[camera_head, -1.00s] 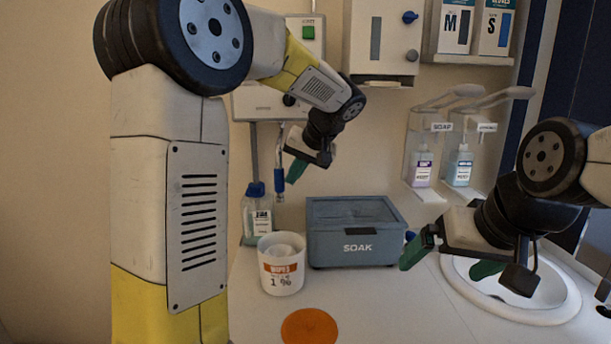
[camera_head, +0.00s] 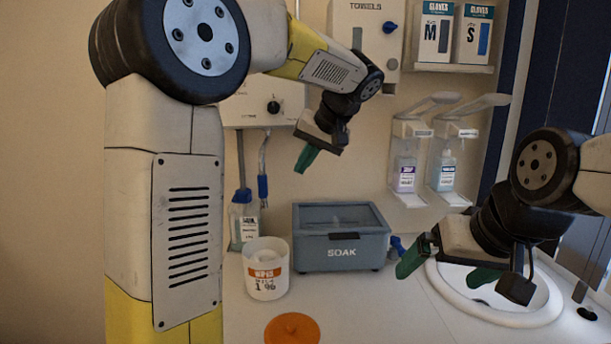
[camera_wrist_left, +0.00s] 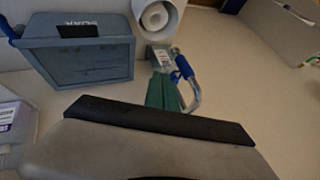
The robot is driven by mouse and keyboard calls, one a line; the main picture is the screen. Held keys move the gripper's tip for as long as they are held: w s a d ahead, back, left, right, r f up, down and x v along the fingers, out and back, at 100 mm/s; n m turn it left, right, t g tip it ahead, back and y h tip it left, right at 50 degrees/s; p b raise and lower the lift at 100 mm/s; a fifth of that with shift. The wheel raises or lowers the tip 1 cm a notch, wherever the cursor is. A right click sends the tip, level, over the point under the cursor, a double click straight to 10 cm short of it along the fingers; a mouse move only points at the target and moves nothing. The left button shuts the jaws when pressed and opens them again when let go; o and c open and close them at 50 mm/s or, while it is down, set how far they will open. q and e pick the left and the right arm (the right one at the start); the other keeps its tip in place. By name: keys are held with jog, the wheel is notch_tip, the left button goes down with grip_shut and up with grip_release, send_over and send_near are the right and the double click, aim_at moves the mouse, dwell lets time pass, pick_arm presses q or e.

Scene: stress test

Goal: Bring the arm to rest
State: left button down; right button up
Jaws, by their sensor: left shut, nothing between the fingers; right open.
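My left gripper (camera_head: 307,158) has green fingers that are shut with nothing between them.
A blue-grey SOAK box (camera_head: 342,252), a white wipes tub (camera_head: 266,283) and an orange disc (camera_head: 292,330) stand on the counter (camera_head: 380,320). A bottle (camera_head: 243,222) is behind the tub. Soap dispensers (camera_head: 407,170) hang on the wall. The white basin (camera_head: 540,310) is at right.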

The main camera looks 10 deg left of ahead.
pick_arm(q)
jog(key=s+a+f+m+h, duration=0.1)
jog(key=s+f+h, duration=0.3)
jog(key=s, duration=0.8)
jog(key=s+a+f+m+t+h, duration=0.1)
jog(key=s+f+h, duration=0.3)
jog(key=s, duration=0.9)
jog(key=shift+a+f+t, duration=0.2)
jog(key=shift+f+t, duration=0.1)
jog(key=shift+f, duration=0.25)
